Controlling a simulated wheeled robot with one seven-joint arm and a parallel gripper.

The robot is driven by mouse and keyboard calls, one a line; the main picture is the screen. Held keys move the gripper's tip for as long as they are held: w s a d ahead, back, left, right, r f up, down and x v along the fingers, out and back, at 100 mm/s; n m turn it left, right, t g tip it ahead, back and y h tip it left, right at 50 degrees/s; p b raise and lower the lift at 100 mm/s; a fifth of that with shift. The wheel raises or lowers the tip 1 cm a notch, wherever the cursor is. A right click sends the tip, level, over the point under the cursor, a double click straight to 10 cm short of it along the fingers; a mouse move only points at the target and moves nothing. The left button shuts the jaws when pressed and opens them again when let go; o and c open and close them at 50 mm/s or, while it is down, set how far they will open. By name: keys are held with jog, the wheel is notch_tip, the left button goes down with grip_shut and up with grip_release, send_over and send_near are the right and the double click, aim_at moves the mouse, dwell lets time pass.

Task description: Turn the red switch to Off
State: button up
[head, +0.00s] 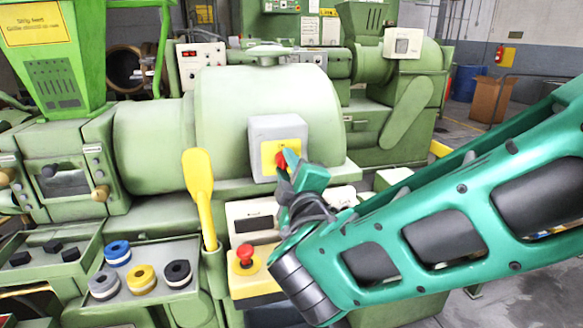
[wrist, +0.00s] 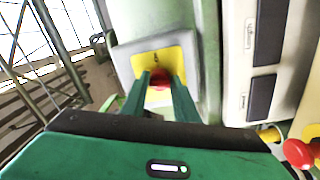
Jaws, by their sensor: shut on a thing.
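The red switch (head: 281,158) sits on a yellow plate (head: 268,166) on a grey box (head: 262,127) fixed to the front of the green extruder barrel. My gripper (head: 291,170) reaches in from the right and is shut on the red switch. In the wrist view the red switch (wrist: 160,80) lies between my two green fingertips (wrist: 161,84), in front of the yellow plate (wrist: 164,60). A small dark mark shows on the plate above it. The plate's lower part and most of the switch are hidden by the fingers, so its setting cannot be told.
A red mushroom button (head: 245,253) on a yellow box is below, and also shows in the wrist view (wrist: 298,153). A yellow scoop (head: 201,192) stands upright at left. Several coloured rings, including a yellow one (head: 141,279), lie on a green tray. A white panel (head: 251,218) lies just below the switch box.

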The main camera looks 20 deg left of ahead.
jog(key=shift+w+d+n, duration=0.25)
jog(key=shift+n, duration=0.65)
jog(key=o, duration=1)
jog(key=shift+f, duration=0.1)
jog(key=shift+a, duration=0.1)
jog(key=shift+s, duration=0.1)
jog(key=shift+s, duration=0.1)
jog(key=v, duration=1)
jog(key=shift+d, duration=0.3)
